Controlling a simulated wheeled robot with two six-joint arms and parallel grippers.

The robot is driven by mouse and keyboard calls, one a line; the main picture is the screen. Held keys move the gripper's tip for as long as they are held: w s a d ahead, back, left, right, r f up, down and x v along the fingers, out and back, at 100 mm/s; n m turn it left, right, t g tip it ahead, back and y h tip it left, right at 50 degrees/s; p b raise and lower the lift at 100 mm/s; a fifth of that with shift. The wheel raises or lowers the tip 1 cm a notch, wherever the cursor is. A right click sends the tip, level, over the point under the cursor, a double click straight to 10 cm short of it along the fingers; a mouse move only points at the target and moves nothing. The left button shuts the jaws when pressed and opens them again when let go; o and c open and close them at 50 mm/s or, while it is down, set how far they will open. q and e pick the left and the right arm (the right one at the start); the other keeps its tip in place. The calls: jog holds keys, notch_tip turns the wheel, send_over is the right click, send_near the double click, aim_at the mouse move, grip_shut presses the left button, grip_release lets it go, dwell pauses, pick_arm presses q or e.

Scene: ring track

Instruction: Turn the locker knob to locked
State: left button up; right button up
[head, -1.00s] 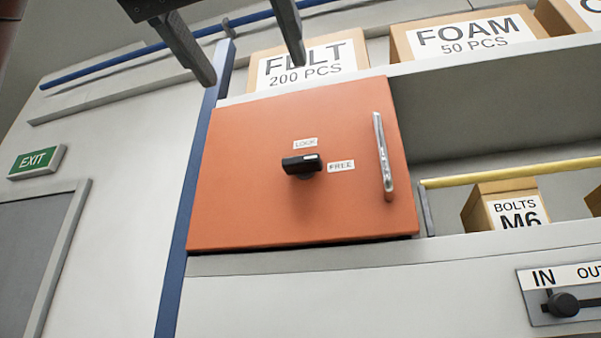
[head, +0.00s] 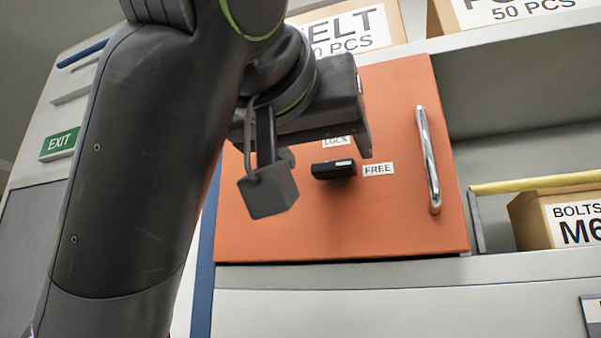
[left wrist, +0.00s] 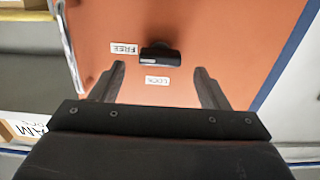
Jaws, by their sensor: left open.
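The locker is an orange door (head: 400,220) with a black bar-shaped knob (head: 333,169) near its middle. The knob lies level, its white mark at the end by the FREE label (head: 379,169). The LOCK label (head: 337,142) sits above it, partly covered by my gripper. My left gripper (head: 326,152) is open and empty in front of the door, just above the knob. In the left wrist view, turned upside down, the knob (left wrist: 161,55) shows between and beyond the two spread fingers (left wrist: 159,70), apart from both. My right gripper is not in view.
A chrome handle (head: 428,160) stands upright on the door, right of the knob. Shelves with labelled boxes (head: 560,218) and a yellow rail (head: 535,183) lie to the right. My left arm hides the door's left part.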

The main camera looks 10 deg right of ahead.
aim_at(331, 162)
pick_arm(q)
jog(key=shift+p+x, duration=0.5)
jog(key=shift+x, duration=1.3)
jog(key=c, duration=1)
